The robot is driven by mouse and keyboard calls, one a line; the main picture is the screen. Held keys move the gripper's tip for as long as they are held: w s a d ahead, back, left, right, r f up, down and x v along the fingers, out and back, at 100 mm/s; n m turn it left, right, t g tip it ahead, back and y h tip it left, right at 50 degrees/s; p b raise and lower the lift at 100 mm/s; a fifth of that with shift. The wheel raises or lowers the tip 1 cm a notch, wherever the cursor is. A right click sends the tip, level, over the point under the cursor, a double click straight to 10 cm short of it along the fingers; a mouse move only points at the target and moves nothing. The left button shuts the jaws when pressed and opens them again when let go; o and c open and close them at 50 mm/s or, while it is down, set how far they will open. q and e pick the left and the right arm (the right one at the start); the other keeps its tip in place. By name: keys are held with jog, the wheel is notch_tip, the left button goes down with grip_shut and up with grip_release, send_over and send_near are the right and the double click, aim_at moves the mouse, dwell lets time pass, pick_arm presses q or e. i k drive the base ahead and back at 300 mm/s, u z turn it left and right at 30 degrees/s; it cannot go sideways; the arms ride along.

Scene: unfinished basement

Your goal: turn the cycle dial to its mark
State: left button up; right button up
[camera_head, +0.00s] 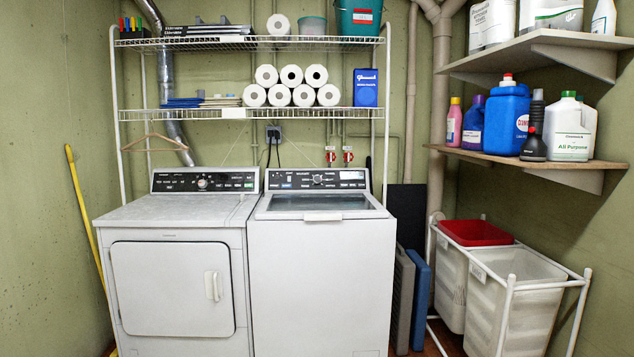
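Two white machines stand side by side, each with a dark control panel at its back. The left one, a front-door dryer (172,275), has a round silver dial (202,183) near the middle of its panel. The right one, a top-lid washer (318,280), has a dark round dial (318,179) with a light rim on its panel. The marks around both dials are too small to read, and I cannot tell which dial is the cycle dial. Neither of my grippers is in view.
A wire rack (240,113) above the machines holds paper rolls and boxes. Shelves (565,165) with bottles stick out at the right. A laundry sorter (525,282) stands at lower right, and a yellow pole (85,220) leans at left. The dryer top is clear.

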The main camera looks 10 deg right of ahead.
aim_at(317, 178)
jog(key=z, duration=0.4)
jog(key=i, duration=1.1)
jog(key=z, duration=0.35)
